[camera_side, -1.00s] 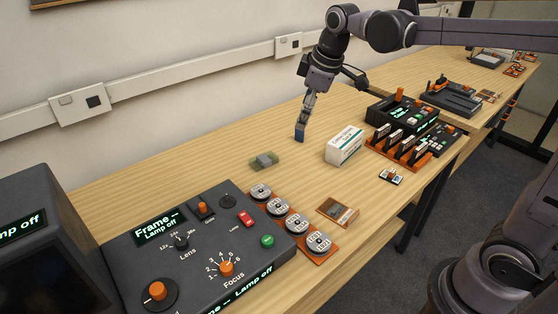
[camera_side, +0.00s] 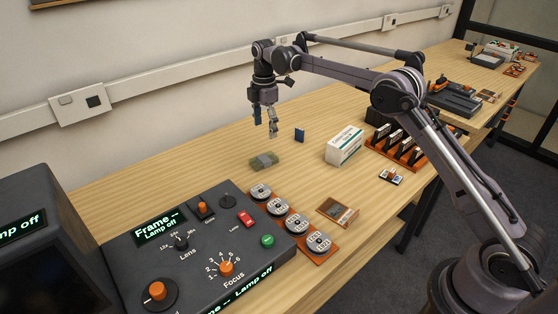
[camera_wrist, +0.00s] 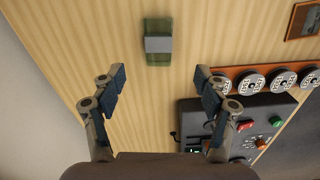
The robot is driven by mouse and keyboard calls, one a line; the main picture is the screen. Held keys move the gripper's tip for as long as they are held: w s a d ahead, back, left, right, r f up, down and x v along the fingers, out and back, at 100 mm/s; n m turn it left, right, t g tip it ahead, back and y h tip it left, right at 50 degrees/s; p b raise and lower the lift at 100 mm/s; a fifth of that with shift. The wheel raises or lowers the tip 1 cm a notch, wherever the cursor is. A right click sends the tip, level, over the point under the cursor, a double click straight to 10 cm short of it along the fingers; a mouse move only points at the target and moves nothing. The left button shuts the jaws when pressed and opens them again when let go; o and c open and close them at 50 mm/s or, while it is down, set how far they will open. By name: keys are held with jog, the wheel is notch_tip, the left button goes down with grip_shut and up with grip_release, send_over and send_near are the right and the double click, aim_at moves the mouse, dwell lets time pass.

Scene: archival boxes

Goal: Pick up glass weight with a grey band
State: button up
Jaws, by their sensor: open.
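The glass weight (camera_side: 262,161) is a greenish, see-through block with a grey band around its middle. It lies on the wooden bench behind the row of reels. In the wrist view the weight (camera_wrist: 158,42) is at the top centre, beyond the fingertips and between their lines. My gripper (camera_side: 265,128) is above the bench, over and slightly behind the weight, pointing down. In the wrist view my gripper (camera_wrist: 155,80) has its two blue-padded fingers wide apart with nothing between them. It does not touch the weight.
A small blue block (camera_side: 299,135) stands right of the weight. A white box (camera_side: 345,146) is further right. Reels on an orange strip (camera_side: 291,218) and a dark control console (camera_side: 190,250) lie in front. The bench left of the weight is bare.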

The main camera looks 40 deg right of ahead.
jog(key=f, duration=0.1)
send_over(264, 158)
jog(key=f, duration=0.5)
jog(key=shift+s+d+f, duration=0.1)
jog(key=shift+d, duration=0.15)
jog(key=shift+a+f, duration=0.15)
jog(key=shift+f, duration=1.2)
jog(key=shift+a+f, duration=0.15)
jog(key=shift+f, duration=1.15)
jog(key=c, duration=1.5)
